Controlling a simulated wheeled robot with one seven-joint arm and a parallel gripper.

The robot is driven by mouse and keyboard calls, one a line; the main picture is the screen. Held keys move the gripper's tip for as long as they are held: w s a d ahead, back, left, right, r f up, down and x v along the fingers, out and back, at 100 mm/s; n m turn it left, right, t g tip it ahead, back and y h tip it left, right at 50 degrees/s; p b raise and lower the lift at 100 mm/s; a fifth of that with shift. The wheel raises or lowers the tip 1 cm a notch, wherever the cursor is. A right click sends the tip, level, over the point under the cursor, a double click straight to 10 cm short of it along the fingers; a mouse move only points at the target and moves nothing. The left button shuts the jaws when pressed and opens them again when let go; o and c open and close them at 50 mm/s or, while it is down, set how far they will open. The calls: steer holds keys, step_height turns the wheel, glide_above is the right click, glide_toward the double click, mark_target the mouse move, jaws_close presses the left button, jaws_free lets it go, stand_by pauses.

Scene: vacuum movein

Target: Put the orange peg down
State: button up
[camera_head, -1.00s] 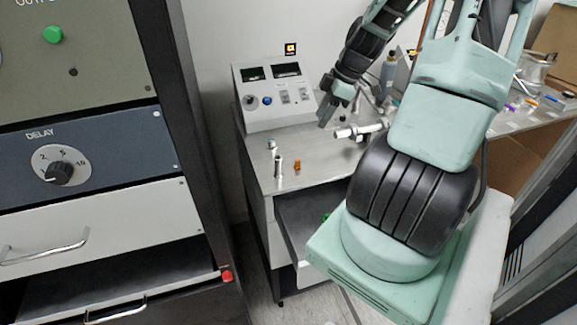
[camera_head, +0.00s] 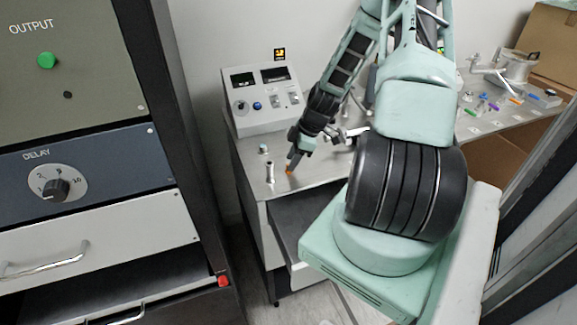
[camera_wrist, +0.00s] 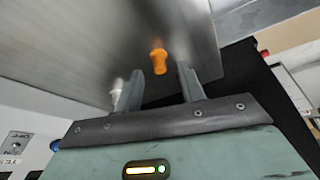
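The orange peg (camera_head: 289,170) stands on the metal bench top (camera_head: 257,187), near its front edge. My gripper (camera_head: 293,158) is just above and beside it, pointing down. In the wrist view the orange peg (camera_wrist: 159,62) lies between the lines of the two fingers, at or just beyond the tips. The fingers of my gripper (camera_wrist: 158,76) are spread, with a visible gap on both sides of the peg. Whether a finger touches the peg I cannot tell, but it is not clamped.
A metal cylinder (camera_head: 270,172) stands left of the peg, with a small pale-topped piece (camera_head: 263,149) behind it. A control box (camera_head: 262,98) is at the back. An open drawer (camera_head: 290,240) juts out below the bench. Several coloured pieces (camera_head: 483,107) lie on the right.

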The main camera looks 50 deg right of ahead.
steer(key=shift+x, duration=1.05)
jaws_close()
steer(key=shift+r, duration=0.1)
